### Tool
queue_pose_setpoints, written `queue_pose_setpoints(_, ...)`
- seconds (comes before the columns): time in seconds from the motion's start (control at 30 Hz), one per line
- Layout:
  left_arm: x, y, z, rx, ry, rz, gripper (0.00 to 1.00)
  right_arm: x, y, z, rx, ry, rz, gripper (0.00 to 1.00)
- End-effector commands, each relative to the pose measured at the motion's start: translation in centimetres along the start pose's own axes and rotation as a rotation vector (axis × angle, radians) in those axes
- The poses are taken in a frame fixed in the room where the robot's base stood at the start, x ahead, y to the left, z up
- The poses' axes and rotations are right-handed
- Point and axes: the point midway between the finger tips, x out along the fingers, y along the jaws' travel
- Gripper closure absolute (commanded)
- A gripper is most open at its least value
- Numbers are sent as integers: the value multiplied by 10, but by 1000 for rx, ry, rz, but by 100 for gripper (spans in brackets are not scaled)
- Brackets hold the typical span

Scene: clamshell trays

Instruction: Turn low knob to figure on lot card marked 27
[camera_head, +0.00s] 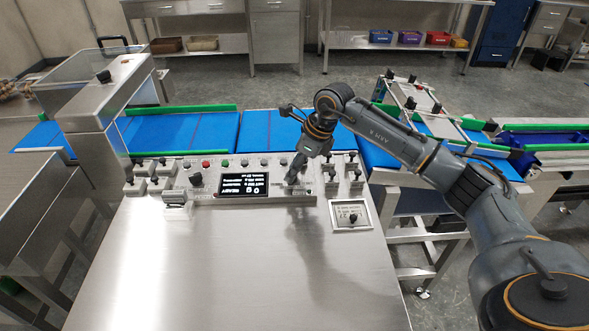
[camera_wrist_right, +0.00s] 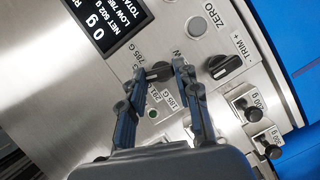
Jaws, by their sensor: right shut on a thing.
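In the right wrist view a small dark knob (camera_wrist_right: 158,71) on the steel console sits between my right fingertips (camera_wrist_right: 163,68). My right gripper is shut on it. Labels around it include "785 G" and "185 G"; its pointer is hidden by the fingers. In the head view my right gripper (camera_head: 291,178) reaches down to the console just right of the display (camera_head: 244,184). In the wrist view the display (camera_wrist_right: 105,25) shows "0 g", a NET line and a LOW line that seems to begin with 785. I cannot make out a card marked 27. My left gripper is not in view.
A black TRIM knob (camera_wrist_right: 225,66) and a ZERO button (camera_wrist_right: 198,26) are close beside the gripper. Weight-marked pegs (camera_wrist_right: 247,110) stand lower right. A small plate with a knob (camera_head: 351,216) lies right of the console. A blue conveyor (camera_head: 268,130) runs behind. The front steel top is clear.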

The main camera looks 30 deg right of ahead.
Motion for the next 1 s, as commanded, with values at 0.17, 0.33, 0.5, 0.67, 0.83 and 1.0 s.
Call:
queue_pose_setpoints(0.17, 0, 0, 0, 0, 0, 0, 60, -1, -1, 1, -1, -2, -2, 100)
queue_pose_setpoints(0.33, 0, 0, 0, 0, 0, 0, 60, -1, -1, 0, 0, -2, -2, 64)
queue_pose_setpoints(0.5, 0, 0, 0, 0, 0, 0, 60, -1, -1, 0, 0, -1, -1, 45)
queue_pose_setpoints(0.67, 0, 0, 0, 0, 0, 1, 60, 0, 0, 0, 0, 0, -1, 45)
queue_pose_setpoints(0.83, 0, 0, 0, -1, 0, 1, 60, -8, -1, 0, 0, -2, -2, 45)
queue_pose_setpoints(1.0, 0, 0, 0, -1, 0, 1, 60, -37, -2, 0, 1, -2, -5, 45)
